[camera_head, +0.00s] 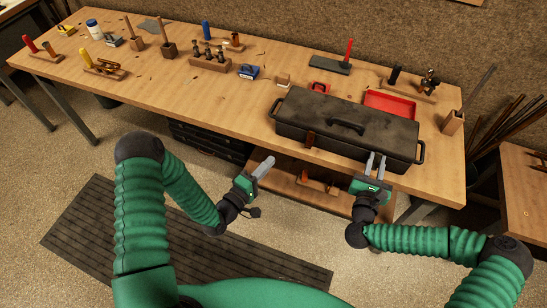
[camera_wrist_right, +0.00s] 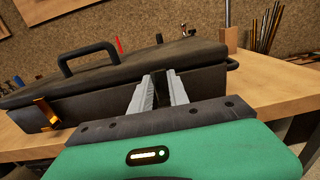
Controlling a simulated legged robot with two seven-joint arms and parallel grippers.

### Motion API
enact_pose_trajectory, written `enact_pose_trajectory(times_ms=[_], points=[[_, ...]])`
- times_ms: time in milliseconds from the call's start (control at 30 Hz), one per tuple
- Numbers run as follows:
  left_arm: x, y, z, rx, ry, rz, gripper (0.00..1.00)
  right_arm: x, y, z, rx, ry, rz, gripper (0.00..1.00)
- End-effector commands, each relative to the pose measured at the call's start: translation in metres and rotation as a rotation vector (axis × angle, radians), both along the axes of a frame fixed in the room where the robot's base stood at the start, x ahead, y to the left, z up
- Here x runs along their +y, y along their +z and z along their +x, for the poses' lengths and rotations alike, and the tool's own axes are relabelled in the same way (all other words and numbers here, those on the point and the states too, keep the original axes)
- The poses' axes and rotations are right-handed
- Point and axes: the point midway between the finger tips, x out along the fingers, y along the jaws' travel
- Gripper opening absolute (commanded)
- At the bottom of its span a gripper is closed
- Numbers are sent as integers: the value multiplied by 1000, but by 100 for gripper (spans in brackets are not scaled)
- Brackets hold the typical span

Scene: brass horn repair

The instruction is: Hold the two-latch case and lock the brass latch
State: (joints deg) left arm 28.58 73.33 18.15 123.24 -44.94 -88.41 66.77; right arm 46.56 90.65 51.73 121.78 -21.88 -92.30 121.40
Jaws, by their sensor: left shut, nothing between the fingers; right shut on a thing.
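The two-latch case (camera_head: 290,128) is a long dark box with a top handle, lying closed-looking near the front edge of the workbench. The brass latch (camera_head: 310,139) is on the left part of its front face; it also shows in the right wrist view (camera_wrist_right: 47,115). My right gripper (camera_head: 375,162) is at the right part of the case front, shut on a dark latch (camera_wrist_right: 161,84) there. My left gripper (camera_head: 267,165) is shut and empty, in front of the bench, left of and below the brass latch. Whether the brass latch is locked is too small to tell.
The wooden workbench (camera_head: 180,85) holds tools in blocks along its left and back. A red tray (camera_head: 390,104) lies behind the case. A lower shelf (camera_head: 290,186) with small items sits under the bench front. The floor in front is clear except a dark mat (camera_head: 100,225).

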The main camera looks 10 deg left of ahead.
Motion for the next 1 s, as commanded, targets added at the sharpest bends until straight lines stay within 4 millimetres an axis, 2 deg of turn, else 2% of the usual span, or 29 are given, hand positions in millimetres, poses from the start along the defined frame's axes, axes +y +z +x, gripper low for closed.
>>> enact_pose_trajectory(times_ms=[300, 333, 500, 833, 933, 1000], points=[[0, -1, 0, 1, 0, 0, 0, 0, -2, 0, 5, 1, 1, 0], [0, -1, 0, 1, 0, 0, 0, 0, -2, 0, 4, 1, 0, 25], [0, 0, 0, 1, 1, 0, 0, 0, -1, 0, 2, 0, 0, 46], [0, 0, 0, 1, 1, 0, 0, 1, -1, -3, 1, 1, 0, 46], [0, 0, 0, 1, 1, 0, 0, 3, -2, -15, 4, 1, 2, 46], [0, 0, 0, 1, 1, 0, 0, 6, -2, -31, 5, 2, 3, 46]])
